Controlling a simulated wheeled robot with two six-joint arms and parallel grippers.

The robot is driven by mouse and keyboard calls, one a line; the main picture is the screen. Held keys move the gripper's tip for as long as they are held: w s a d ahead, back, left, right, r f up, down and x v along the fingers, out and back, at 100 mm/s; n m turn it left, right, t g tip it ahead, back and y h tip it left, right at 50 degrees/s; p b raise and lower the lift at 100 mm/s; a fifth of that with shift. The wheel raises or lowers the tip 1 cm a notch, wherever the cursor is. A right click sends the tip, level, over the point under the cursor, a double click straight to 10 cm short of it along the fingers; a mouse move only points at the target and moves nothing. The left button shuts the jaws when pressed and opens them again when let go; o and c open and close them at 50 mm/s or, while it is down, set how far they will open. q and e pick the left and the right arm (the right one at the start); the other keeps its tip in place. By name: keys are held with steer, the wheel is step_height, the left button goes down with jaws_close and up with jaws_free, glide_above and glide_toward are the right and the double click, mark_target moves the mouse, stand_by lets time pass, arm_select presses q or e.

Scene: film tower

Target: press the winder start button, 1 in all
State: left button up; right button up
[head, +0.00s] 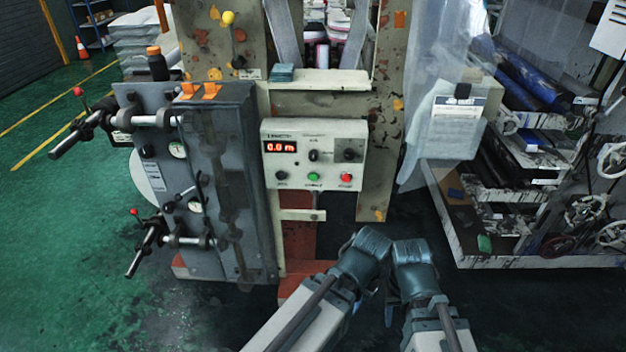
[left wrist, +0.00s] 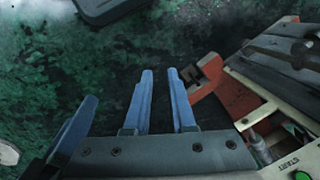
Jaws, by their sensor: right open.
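The cream control panel (head: 314,155) stands on the machine's front, with a lit red display (head: 281,147) reading 0.0 m. The green winder start button (head: 313,177) is in its lower row, between a dark button and a red one (head: 346,177). The green button, lettered START, also shows at the lower right corner of the left wrist view (left wrist: 302,175).
A grey cabinet (head: 228,190) with levers and gauges stands left of the panel. Orange base parts (head: 300,235) lie below. A clear plastic sheet (head: 440,100) hangs at the right, before a rack with rolls (head: 530,80). Green floor (head: 90,230) is free at the left.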

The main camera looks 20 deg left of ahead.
arm_select(q)
jaws_close()
stand_by(1.2)
